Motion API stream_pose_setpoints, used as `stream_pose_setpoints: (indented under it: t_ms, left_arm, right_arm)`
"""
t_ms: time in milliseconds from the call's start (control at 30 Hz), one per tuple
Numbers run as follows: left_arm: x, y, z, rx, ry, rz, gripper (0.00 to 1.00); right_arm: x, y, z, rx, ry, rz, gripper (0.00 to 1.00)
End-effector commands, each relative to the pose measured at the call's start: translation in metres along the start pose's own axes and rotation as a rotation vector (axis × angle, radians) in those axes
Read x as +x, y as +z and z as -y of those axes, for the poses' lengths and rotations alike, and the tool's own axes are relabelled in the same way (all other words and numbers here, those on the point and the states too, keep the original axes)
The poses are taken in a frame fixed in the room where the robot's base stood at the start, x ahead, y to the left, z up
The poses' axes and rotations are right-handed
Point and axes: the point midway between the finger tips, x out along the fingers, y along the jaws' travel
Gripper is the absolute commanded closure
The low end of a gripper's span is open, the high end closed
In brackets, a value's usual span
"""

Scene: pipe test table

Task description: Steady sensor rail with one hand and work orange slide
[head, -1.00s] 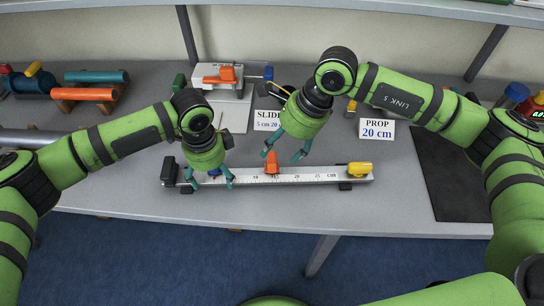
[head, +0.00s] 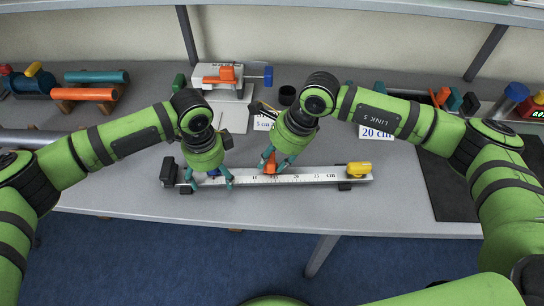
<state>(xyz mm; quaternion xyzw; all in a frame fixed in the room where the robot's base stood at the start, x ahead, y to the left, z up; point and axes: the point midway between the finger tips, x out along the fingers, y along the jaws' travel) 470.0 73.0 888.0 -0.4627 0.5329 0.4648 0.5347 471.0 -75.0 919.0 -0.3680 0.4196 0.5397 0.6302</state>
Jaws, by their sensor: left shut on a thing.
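The sensor rail (head: 315,178) is a pale bar with a centimetre scale, lying along the front part of the table. A yellow piece (head: 359,169) sits at the rail's right end.
A white device with an orange top (head: 227,75) stands behind the rail. Orange (head: 88,94) and teal (head: 97,76) cylinders lie at the back left. A sign reading 20 cm (head: 376,133) is partly hidden by my right arm. A dark mat (head: 445,190) lies at right.

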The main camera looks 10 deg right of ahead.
Motion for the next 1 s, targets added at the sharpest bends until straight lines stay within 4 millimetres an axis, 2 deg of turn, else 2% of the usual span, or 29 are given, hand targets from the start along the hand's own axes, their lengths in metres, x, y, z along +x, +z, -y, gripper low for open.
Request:
stream_pose_setpoints:
  t_ms: [33,133,433,767,800,833,867,1000]
  left_arm:
    - [0.005,0.000,-0.003,0.000,0.007,0.002,0.74]
    - [0.005,-0.001,-0.003,0.001,0.006,0.001,0.74]
    - [0.005,0.000,-0.002,-0.003,0.004,0.001,0.74]
    - [0.004,0.002,-0.001,-0.007,0.002,0.004,0.74]
    - [0.004,0.002,0.000,-0.008,0.002,0.005,0.74]
    - [0.004,0.002,0.000,-0.008,0.001,0.005,0.74]
    - [0.004,0.002,0.000,-0.008,0.001,0.005,0.74]
    - [0.004,0.002,0.000,-0.006,0.001,0.006,0.74]
  right_arm:
    - [0.001,0.004,-0.003,-0.004,0.006,0.011,1.00]
    - [-0.001,0.001,-0.003,-0.002,0.007,0.012,1.00]
    - [-0.021,-0.047,-0.003,-0.002,0.008,0.012,1.00]
    - [-0.023,-0.050,-0.003,-0.006,0.007,0.013,1.00]
    - [-0.023,-0.050,-0.003,-0.006,0.007,0.013,0.54]
    - [-0.023,-0.050,-0.003,-0.006,0.006,0.013,0.42]
    - [-0.023,-0.050,-0.002,-0.006,0.006,0.013,0.33]
    - [-0.023,-0.051,-0.002,-0.005,0.006,0.011,0.33]
